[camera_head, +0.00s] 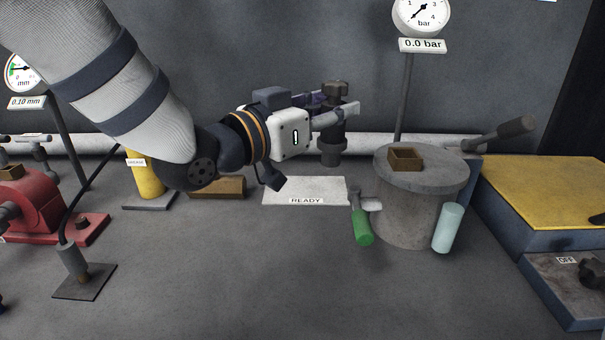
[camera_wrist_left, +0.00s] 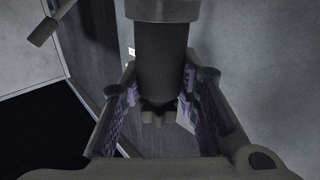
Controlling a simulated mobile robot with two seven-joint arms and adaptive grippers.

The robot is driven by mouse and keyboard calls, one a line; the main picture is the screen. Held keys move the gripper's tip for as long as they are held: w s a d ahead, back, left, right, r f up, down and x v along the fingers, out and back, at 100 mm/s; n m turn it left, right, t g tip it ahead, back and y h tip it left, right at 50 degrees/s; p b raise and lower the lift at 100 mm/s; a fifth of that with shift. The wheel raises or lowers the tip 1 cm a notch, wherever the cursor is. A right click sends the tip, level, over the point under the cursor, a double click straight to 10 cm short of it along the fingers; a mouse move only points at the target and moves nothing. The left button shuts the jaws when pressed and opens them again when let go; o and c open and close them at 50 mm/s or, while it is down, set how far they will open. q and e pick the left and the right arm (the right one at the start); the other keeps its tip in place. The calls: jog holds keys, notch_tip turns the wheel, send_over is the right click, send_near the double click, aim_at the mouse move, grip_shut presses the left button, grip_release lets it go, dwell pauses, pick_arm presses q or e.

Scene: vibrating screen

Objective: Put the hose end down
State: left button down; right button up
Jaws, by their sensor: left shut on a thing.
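My left gripper (camera_head: 338,110) reaches in from the left and is shut on a dark cylindrical fitting (camera_head: 331,143), which I take to be the hose end. It is upright, with a knobbed top and a wider collar at the bottom. In the left wrist view the dark cylinder (camera_wrist_left: 161,60) lies between the two fingers. The pale pad marked READY (camera_head: 305,190) lies on the bench below and in front of it. A gap shows between the collar and the pad in the picture; contact underneath cannot be told. My right gripper is not in view.
A grey round vessel (camera_head: 405,215) with a green-handled valve (camera_head: 361,227) stands just right of the pad. A brown block (camera_head: 218,188) and yellow cylinder (camera_head: 146,178) are left. A pale pipe (camera_head: 90,144) runs along the back. The front bench is mostly clear.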

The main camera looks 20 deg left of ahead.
pick_arm(q)
jog(key=w+a+f, duration=0.2)
jog(key=w+f, duration=0.1)
jog(key=f, duration=0.1)
jog(key=w+a+f+b, duration=0.1)
jog(key=w+a+f, duration=0.1)
jog(key=w+f, duration=0.2)
jog(key=w+a+f+b, duration=0.1)
jog(key=w+a+f, duration=0.2)
jog(key=f, duration=0.1)
jog(key=shift+w+f, duration=0.15)
jog(key=shift+f, duration=0.2)
jog(key=shift+r, duration=0.15)
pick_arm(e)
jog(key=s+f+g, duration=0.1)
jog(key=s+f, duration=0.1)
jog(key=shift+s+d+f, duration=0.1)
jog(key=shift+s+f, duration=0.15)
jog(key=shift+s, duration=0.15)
pick_arm(q)
jog(key=c, duration=1.2)
grip_release()
jog(key=shift+f, duration=0.2)
